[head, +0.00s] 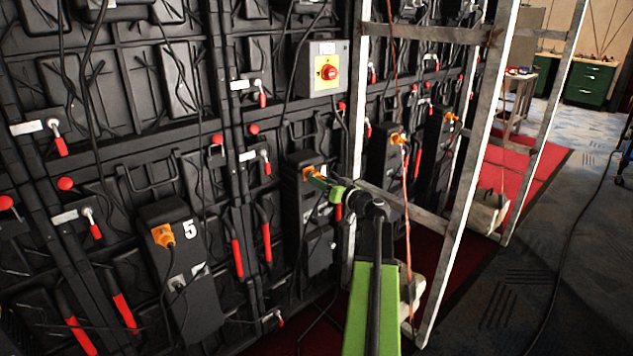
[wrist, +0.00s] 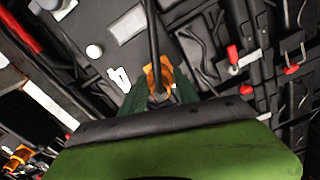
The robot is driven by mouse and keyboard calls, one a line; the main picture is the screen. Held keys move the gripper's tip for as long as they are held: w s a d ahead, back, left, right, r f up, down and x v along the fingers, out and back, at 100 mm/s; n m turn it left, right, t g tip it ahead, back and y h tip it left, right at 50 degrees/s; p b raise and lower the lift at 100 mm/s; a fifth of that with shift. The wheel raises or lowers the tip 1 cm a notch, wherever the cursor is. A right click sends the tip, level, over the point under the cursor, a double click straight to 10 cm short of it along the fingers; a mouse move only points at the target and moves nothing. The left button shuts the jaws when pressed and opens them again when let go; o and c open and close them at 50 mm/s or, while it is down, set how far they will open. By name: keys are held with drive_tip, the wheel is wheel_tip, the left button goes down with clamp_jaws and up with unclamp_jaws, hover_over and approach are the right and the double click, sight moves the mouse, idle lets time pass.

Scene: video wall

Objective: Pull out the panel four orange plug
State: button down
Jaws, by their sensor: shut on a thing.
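The panel four orange plug (head: 309,173) shows at the upper part of a black box (head: 311,239) on the back of the video wall. In the wrist view the orange plug (wrist: 158,76) sits between my dark green fingers, beside a white number 4 (wrist: 120,75). A black cable runs up across it. My gripper (head: 318,179) is shut on the plug; it also shows in the wrist view (wrist: 160,92). The plug's front end is hidden, so I cannot tell how deep it sits in its socket.
Another orange plug (head: 162,235) sits on the box marked 5 (head: 190,280) at the left. A metal frame (head: 470,170) stands close at the right of my arm. Open floor (head: 560,240) lies to the right.

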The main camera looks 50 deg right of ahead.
drive_tip(key=shift+s, duration=0.2)
drive_tip(key=c, duration=1.3)
unclamp_jaws()
drive_tip(key=shift+s, duration=0.1)
drive_tip(key=shift+o, duration=0.2)
drive_tip(key=s+a, duration=0.1)
drive_tip(key=s, duration=1.6)
drive_tip(key=shift+s+a, duration=0.15)
